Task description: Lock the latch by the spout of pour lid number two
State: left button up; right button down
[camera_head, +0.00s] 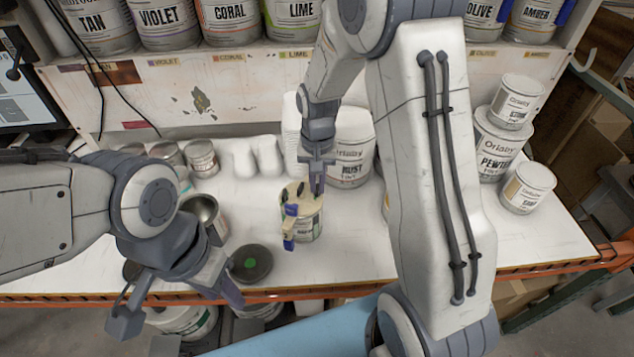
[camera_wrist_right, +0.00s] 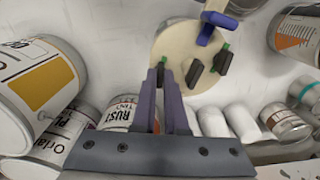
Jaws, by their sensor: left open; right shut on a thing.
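The cream pour lid (camera_head: 294,191) sits on a small can (camera_head: 309,226) in the middle of the bench; no number is readable on it. Its spout side, with blue parts (camera_head: 290,243), faces the front edge. In the right wrist view the lid (camera_wrist_right: 176,42) carries dark latches with green marks, one of them a free latch (camera_wrist_right: 222,60), and a blue part (camera_wrist_right: 211,27). My right gripper (camera_wrist_right: 163,76) is shut on another dark latch at the lid's rim; its fingers partly hide it. My left gripper (camera_head: 180,300) is open and empty at the front left, apart from the can.
A Rust can (camera_head: 352,160) stands just behind the lid. A dark round lid with a green dot (camera_head: 250,264) and an open metal pot (camera_head: 203,212) lie left of it. Stacked cans, including Pewter (camera_head: 494,150), stand at right. A shelf of paint cans spans the back.

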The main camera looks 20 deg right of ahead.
aim_at(317, 188)
jog(key=c, duration=0.9)
grip_release()
jog(key=shift+c, duration=0.2)
jog(key=shift+r, duration=0.5)
notch_tip(317, 188, up, 10)
jog(key=b, duration=0.2)
jog(key=shift+f, duration=0.25)
jog(key=shift+a, duration=0.1)
jog(key=s+a+f+n+b, duration=0.1)
jog(key=s+a+n, duration=0.3)
jog(key=s, duration=0.4)
jog(key=s+a+f+n+b, duration=0.2)
jog(key=s+a+n, duration=0.2)
jog(key=s, duration=0.4)
jog(key=s+a+f+n+y+b, duration=0.1)
jog(key=s+a+n, duration=0.3)
jog(key=s, duration=0.4)
jog(key=shift+a+f+n, duration=0.3)
jog(key=shift+a+f, duration=0.4)
jog(key=shift+a, duration=0.05)
